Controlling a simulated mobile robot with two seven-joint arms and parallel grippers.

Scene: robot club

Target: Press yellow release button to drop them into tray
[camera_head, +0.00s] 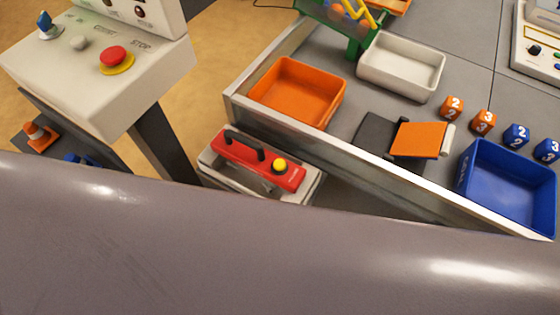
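A yellow button (280,165) sits at the right end of a red control box (245,160) with black levers. The red box rests in a light holder (215,170) outside the table's near edge, left of centre. A green stand (350,40) with yellow bars and orange and blue round pieces is at the top, partly cut off. A white tray (368,75) lies just below and right of it and looks empty. An orange tray (256,90) and a blue tray (462,175) also look empty. Neither gripper is in view.
A grey surface, likely part of me, covers the bottom. A raised metal rim (370,160) edges the table. A hinged orange plate (420,139) and several numbered cubes (484,121) lie at right. A console with a red stop button (114,56) stands at left.

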